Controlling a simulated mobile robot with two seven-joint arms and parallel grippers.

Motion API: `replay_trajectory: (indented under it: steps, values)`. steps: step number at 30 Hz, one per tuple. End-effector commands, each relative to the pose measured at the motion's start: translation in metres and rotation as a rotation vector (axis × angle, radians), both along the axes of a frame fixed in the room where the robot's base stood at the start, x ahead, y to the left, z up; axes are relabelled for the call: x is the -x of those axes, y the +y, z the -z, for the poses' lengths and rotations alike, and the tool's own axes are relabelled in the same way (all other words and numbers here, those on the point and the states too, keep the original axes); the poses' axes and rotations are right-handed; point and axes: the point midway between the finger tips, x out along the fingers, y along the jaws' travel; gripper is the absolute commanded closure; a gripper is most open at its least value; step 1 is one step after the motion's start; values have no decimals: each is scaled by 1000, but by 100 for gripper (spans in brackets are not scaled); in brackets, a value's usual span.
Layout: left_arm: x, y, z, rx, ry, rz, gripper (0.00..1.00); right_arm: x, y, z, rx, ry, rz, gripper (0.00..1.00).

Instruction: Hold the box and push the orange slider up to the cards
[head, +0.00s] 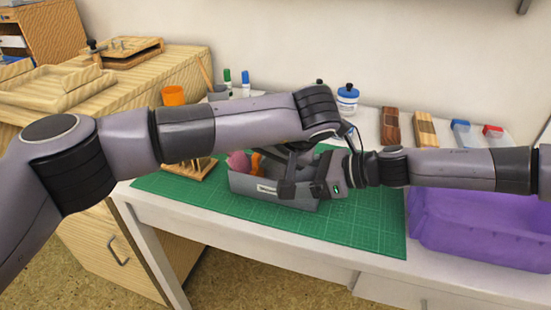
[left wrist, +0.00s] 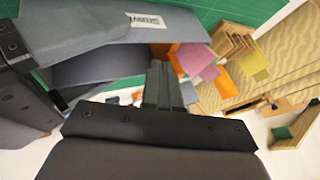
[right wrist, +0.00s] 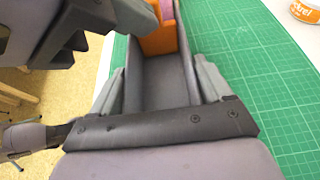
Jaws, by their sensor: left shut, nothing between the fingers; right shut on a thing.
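The grey box (head: 240,187) with a white label stands on the green mat. Its trough (right wrist: 160,85) looks empty on the near side of the orange slider (right wrist: 160,40). The slider also shows in the head view (head: 257,161), beside the pink cards (head: 237,161); a pink card also shows in the left wrist view (left wrist: 196,60). My right gripper (right wrist: 160,78) is shut across the box's end, one finger along each side wall. My left gripper (left wrist: 160,68) is shut and empty, its tips close to the slider's image; I cannot tell if they touch it.
A wooden rack (head: 190,168) stands left of the box. A purple bin (head: 480,225) is at the right. A blue-lidded bottle (head: 347,98), markers, an orange cup (head: 173,95) and wooden blocks (head: 390,125) stand behind. The front of the green mat (head: 350,235) is clear.

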Motion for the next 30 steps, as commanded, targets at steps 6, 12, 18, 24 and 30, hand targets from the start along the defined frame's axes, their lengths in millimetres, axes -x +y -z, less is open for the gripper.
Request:
replay_trajectory:
  steps: [6, 12, 18, 24, 30]
  values:
    - [0, 0, 0, 0, 0, 0, 100, 0, 0, 0, -1, 0, 0, 54]
    - [-6, 17, 0, -1, -2, -2, 100, 0, 0, -1, -1, 0, 0, 54]
    - [-11, 32, 0, 0, -1, -1, 100, 0, 0, 0, -1, 0, 0, 54]
    - [-10, 31, 0, 0, -1, -1, 100, 0, 0, 0, -1, 0, 0, 54]
    - [-8, 24, 0, -1, 0, 2, 100, 0, 0, 0, -1, 0, 0, 54]
